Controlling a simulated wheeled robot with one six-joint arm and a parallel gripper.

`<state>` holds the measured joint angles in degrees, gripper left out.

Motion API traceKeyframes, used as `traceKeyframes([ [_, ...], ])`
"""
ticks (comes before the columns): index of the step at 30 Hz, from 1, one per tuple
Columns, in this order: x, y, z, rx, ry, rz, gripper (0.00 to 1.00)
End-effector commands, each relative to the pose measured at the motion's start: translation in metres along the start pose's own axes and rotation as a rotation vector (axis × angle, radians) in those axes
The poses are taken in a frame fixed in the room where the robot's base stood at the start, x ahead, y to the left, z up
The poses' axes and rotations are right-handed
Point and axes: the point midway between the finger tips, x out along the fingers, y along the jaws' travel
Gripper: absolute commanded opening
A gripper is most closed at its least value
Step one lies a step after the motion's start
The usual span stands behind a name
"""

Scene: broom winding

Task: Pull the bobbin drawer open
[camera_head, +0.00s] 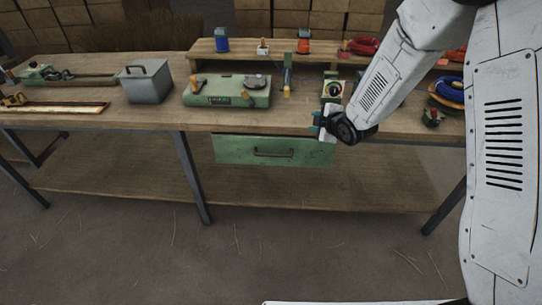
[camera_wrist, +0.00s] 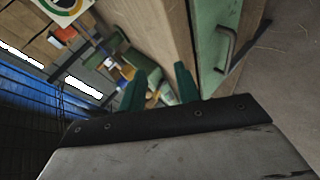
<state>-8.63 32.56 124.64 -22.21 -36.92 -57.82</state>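The bobbin drawer (camera_head: 235,150) is a green front under the workbench top, with a dark bar handle (camera_head: 274,153) across its middle. It looks shut. In the wrist view the drawer front (camera_wrist: 207,50) stands at the upper right, with the handle (camera_wrist: 227,48) on it. My gripper (camera_head: 318,122) is at the bench's front edge, above and right of the handle and apart from it. In the wrist view its two green fingers (camera_wrist: 160,88) are spread with a gap between them, and nothing is held.
The workbench (camera_head: 150,118) carries a green winding machine (camera_head: 228,92), a grey lidded box (camera_head: 147,82) and a raised shelf (camera_head: 262,57) with spools. A blue coil (camera_head: 452,88) lies at the right. A lower shelf (camera_head: 110,178) spans beneath. The floor in front is clear apart from straw.

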Motion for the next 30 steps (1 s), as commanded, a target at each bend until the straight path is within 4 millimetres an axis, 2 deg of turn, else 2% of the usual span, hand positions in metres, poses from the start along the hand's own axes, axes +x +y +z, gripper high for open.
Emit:
traceKeyframes([
  [1, 0.021, -0.023, -0.004, -0.051, 0.051, 0.014, 0.33],
  [3, 0.043, -0.047, -0.012, -0.127, 0.127, 0.056, 0.33],
  [6, 0.066, -0.084, -0.022, -0.217, 0.229, 0.124, 0.33],
  [9, 0.079, -0.117, -0.031, -0.282, 0.310, 0.189, 0.33],
  [13, 0.085, -0.146, -0.037, -0.329, 0.375, 0.254, 0.33],
  [16, 0.086, -0.160, -0.040, -0.348, 0.405, 0.287, 0.33],
  [20, 0.089, -0.166, -0.044, -0.361, 0.421, 0.309, 0.33],
  [30, 0.133, -0.155, -0.067, -0.362, 0.423, 0.311, 0.33],
])
